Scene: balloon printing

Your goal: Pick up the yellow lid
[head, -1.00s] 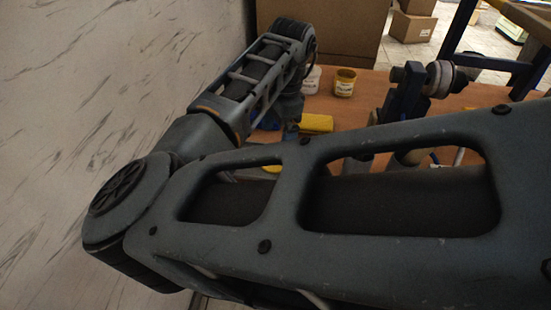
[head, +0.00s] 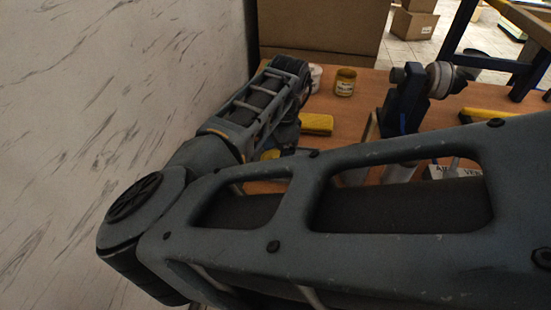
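A small yellow rounded thing (head: 270,154), which may be the yellow lid, shows on the wooden table in the head view. My arm partly hides it, so I cannot be sure what it is. The end of my arm, a dark grey wrist, hangs over the table just beside and above it. My gripper's fingertips are hidden behind my own arm links. I cannot see whether they are open or touch anything.
A yellow block (head: 316,124) lies just right of my wrist. A yellow jar (head: 345,82) and a white-sided jar (head: 316,76) stand behind it. A blue stand (head: 405,100) is to the right on the table (head: 365,105). A pale wall (head: 110,90) is on the left.

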